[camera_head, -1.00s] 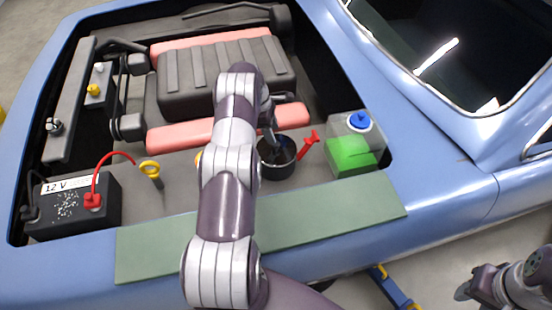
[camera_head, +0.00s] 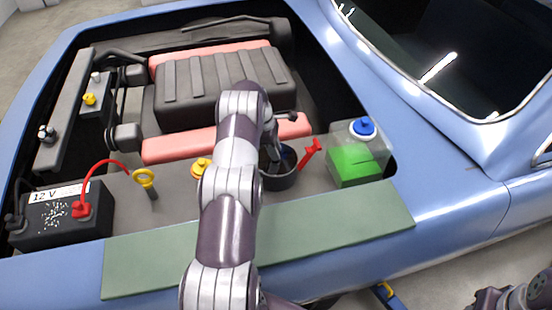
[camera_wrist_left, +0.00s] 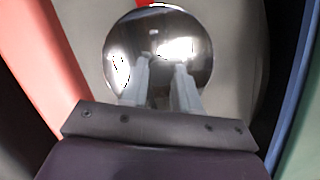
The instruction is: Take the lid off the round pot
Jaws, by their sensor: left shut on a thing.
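The round pot (camera_head: 279,181) is dark grey and stands in the engine bay, just behind the green mat. A red handle (camera_head: 309,153) shows to its right. My left gripper (camera_head: 272,148) reaches down over the pot, partly hidden by my own arm. In the left wrist view a shiny round lid (camera_wrist_left: 130,45) lies in front of the fingers, and the left gripper (camera_wrist_left: 166,66) is shut on it. The grip point itself is hard to see, and I cannot tell whether the lid is clear of the rim. My right arm shows at the bottom right corner, its fingers cut off.
A tank with green fluid and a blue cap (camera_head: 355,160) stands right of the pot. A yellow cap (camera_head: 201,168), a yellow ring (camera_head: 144,178) and a battery (camera_head: 65,217) are to the left. The green mat (camera_head: 330,222) in front is bare.

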